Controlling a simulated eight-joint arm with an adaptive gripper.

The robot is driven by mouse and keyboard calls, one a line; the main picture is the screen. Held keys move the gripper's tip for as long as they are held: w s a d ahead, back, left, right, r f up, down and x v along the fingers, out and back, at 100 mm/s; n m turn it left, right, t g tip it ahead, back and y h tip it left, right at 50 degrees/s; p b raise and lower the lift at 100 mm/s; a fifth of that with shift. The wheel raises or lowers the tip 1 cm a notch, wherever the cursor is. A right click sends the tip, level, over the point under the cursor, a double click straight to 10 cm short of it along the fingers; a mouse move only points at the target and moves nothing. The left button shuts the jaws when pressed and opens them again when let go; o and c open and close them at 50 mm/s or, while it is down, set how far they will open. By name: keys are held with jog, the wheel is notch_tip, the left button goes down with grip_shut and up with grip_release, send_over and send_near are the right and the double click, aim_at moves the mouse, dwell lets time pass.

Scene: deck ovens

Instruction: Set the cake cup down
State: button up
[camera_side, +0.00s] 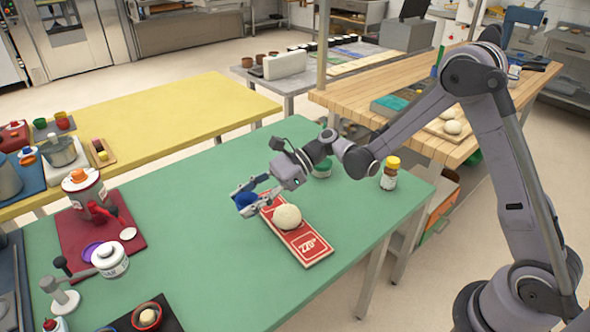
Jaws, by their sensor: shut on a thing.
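My gripper (247,195) is shut on a small blue cup (246,202), which I take to be the cake cup. Its fingers hide part of the cup. The cup is just left of the far end of a red board (309,247) marked 220°, over the green table (200,255). I cannot tell whether the cup touches the table or hangs a little above it.
A pale dough ball (288,217) sits on the red board. The green top between is clear.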

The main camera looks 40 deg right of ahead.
jog(key=w+d+f+m+t+h, duration=0.1)
jog(key=w+d+m+t+h, duration=0.15)
jog(key=w, duration=0.45)
jog(key=w+d+f+m+t+h, duration=0.1)
jog(key=w+d+m+t, duration=0.25)
jog(key=w, duration=0.25)
notch_tip(320, 180, up, 2)
jog(key=m+t+h, duration=0.4)
jog(key=m+h, duration=0.1)
send_over(243, 178)
jog(key=shift+f, duration=4.7)
jog(key=o, duration=0.9)
jog(key=shift+f, duration=0.1)
